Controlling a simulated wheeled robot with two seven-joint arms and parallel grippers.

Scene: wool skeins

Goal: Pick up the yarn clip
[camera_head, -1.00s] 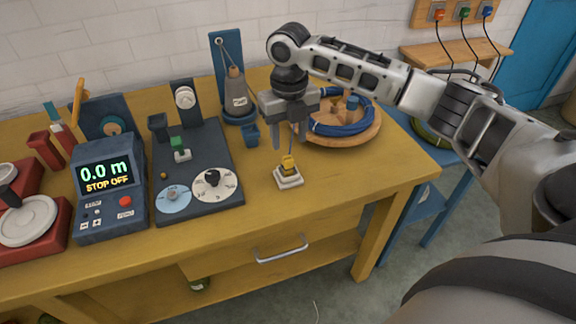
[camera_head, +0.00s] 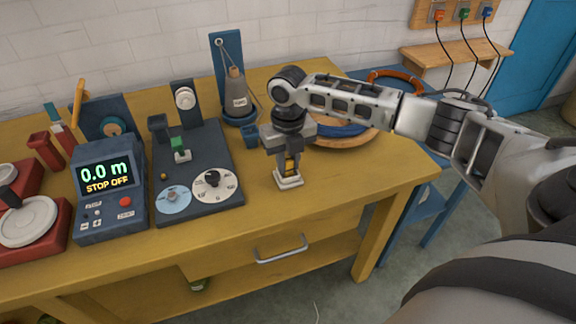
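The yarn clip (camera_head: 291,166) is a small yellow and dark piece standing upright on a white square base (camera_head: 289,181) near the table's front right. My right gripper (camera_head: 290,163) points down over it from above, with one finger on each side of the yellow part. The fingers look apart, and I cannot tell whether they touch the clip. The fingers partly hide the clip. My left gripper is not in view.
A wooden round tray with a blue coil (camera_head: 345,130) lies behind my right gripper. A dark panel with dials (camera_head: 196,165) stands to the left, beside a display box (camera_head: 107,195) reading 0.0 m. The yellow table (camera_head: 345,185) is bare right of the clip.

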